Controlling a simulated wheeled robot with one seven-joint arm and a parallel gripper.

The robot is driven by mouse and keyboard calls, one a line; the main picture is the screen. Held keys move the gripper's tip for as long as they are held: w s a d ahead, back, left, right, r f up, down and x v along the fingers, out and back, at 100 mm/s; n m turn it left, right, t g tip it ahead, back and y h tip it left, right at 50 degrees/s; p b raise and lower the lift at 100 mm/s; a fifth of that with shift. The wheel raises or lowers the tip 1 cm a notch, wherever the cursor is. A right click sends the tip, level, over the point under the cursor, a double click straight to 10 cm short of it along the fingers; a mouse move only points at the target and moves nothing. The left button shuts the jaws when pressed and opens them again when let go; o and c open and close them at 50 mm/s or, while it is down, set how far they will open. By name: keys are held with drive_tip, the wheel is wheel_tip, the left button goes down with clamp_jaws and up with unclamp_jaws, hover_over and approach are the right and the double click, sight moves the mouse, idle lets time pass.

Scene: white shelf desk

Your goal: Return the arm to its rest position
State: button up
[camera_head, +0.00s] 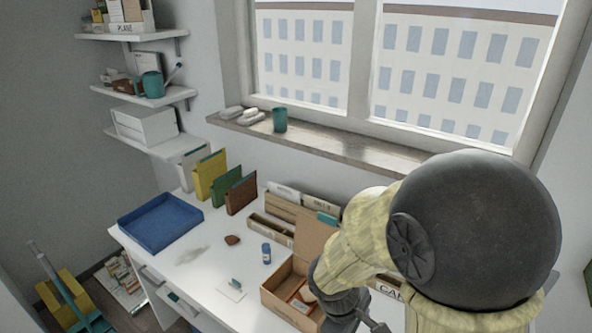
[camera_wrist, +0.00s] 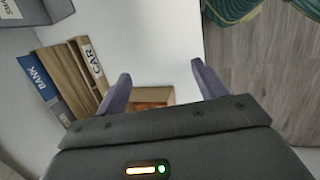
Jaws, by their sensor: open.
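My gripper (camera_wrist: 158,80) is open in the wrist view, with its two purple-grey fingers well apart and nothing between them. The white desk top and the corner of a brown box (camera_wrist: 152,96) show beyond the fingers. In the head view my arm (camera_head: 375,235) fills the lower right and hides part of the desk. Its end comes down near the open brown box (camera_head: 275,292); whether it touches the box cannot be told. The fingers are not clear in the head view.
The white desk (camera_head: 200,285) holds a blue tray (camera_head: 160,222), upright folders (camera_head: 212,177), a small blue bottle (camera_head: 266,253) and a wooden file holder (camera_wrist: 75,75). A window sill (camera_head: 330,143) with a teal cup (camera_head: 280,119) runs behind. Wall shelves (camera_head: 140,93) stand at left.

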drive_tip(key=d+r+m+t+y+p, duration=0.1)
drive_tip(key=r+m, duration=0.4)
drive_tip(key=m, duration=0.6)
drive_tip(key=d+y+p, duration=0.1)
drive_tip(key=d+y, duration=0.1)
drive_tip(key=shift+s+d+r+t+y, duration=0.2)
drive_tip(key=shift+r+t+y, duration=0.1)
drive_tip(key=shift+t, duration=0.1)
drive_tip(key=shift+w, duration=0.1)
drive_tip(key=shift+s+d, duration=0.1)
drive_tip(key=shift+s, duration=0.1)
drive_tip(key=shift+w, duration=0.1)
drive_tip(key=shift+c, duration=0.4)
